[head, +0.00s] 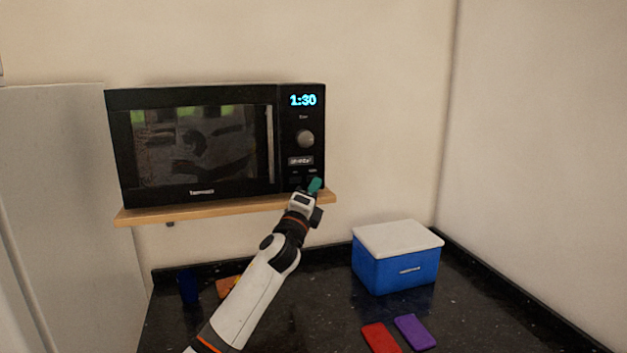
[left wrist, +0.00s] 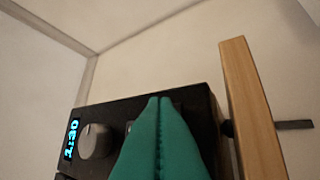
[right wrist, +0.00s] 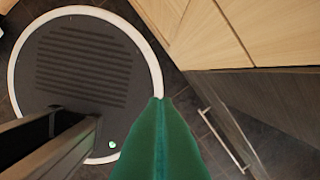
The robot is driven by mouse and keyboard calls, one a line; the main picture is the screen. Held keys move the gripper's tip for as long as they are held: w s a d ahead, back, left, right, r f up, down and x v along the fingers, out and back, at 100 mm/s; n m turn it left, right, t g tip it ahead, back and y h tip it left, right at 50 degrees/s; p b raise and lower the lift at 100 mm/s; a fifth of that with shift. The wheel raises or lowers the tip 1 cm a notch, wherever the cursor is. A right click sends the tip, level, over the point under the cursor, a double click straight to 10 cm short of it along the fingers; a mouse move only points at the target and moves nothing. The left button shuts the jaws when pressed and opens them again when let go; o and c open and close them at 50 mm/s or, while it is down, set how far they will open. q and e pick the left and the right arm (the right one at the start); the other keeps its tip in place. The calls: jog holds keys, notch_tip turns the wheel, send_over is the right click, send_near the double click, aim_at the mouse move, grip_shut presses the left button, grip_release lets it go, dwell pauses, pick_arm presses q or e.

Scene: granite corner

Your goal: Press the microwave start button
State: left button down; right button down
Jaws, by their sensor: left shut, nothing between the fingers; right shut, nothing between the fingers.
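The black microwave (head: 203,145) sits on a wooden shelf on the wall, its door shut. Its display (head: 303,100) reads 1:30, with a round knob (head: 305,139) below and small buttons (head: 301,161) under that. My left gripper (head: 315,184) is shut and empty at the lower part of the control panel. In the left wrist view its teal fingers (left wrist: 160,102) are together in front of the panel and hide part of it, beside the knob (left wrist: 95,141). I cannot tell whether the tips touch a button. My right gripper (right wrist: 160,102) is shut and empty above the floor.
The wooden shelf (head: 225,210) juts out under the microwave, close to my left gripper. A blue box with a white lid (head: 395,270) stands on the dark counter. A red item (head: 381,337), a purple item (head: 415,332) and a blue can (head: 188,287) are also there.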

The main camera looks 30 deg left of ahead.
pick_arm(q)
jog(key=shift+w+a, duration=0.1)
jog(key=shift+a, duration=0.05)
jog(key=shift+w+a, duration=0.2)
